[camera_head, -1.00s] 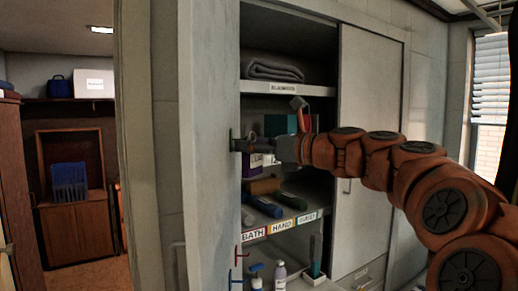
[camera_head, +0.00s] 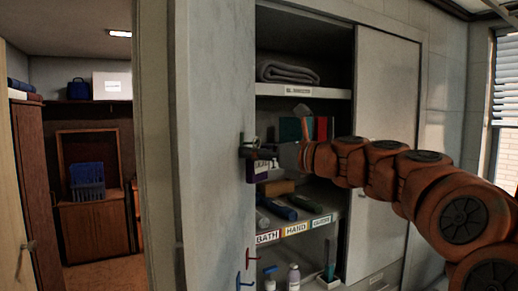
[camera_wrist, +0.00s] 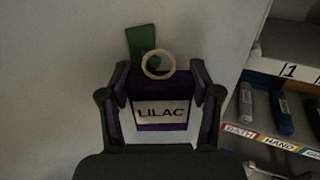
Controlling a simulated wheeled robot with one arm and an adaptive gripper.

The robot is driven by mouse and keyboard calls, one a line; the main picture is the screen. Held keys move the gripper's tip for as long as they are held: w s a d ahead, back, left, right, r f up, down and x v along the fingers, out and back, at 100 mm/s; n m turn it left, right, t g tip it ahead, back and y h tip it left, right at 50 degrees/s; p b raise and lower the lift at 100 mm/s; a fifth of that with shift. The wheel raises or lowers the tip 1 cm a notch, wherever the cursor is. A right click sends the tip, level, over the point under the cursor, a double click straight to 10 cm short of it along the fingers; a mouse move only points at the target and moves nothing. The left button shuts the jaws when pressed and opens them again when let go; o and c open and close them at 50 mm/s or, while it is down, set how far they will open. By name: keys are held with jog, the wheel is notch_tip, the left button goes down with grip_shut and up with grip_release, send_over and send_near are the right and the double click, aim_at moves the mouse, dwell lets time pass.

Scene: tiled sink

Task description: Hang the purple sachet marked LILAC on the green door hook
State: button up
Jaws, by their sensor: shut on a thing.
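My gripper (camera_wrist: 163,95) is shut on the purple sachet (camera_wrist: 148,127), one finger on each side of it. The sachet is upright, and its pale label reads LILAC. A cream ring (camera_wrist: 146,72) stands up from its top. The green hook (camera_wrist: 138,42) is on the door just behind the ring. A bit of green shows through the ring, but I cannot tell whether the ring is around the peg or only in front of it. In the head view my gripper (camera_head: 256,153) is at the door's edge, with the sachet (camera_head: 260,169) under it; the green hook is hard to make out there.
The open grey door (camera_head: 215,120) carries a red hook (camera_head: 249,257) and a blue hook (camera_head: 241,281) lower down. Right of it, cupboard shelves hold a folded towel (camera_head: 288,72), several bottles and BATH and HAND labels (camera_head: 281,233). A doorway opens at left.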

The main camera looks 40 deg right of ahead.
jog(key=shift+w+a+f, duration=0.1)
jog(key=shift+w+f, duration=0.05)
jog(key=shift+f, duration=0.4)
jog(key=o, duration=1)
jog(key=shift+w+a, duration=0.1)
jog(key=shift+o, duration=1.3)
jog(key=shift+r, duration=0.2)
jog(key=shift+r, duration=0.1)
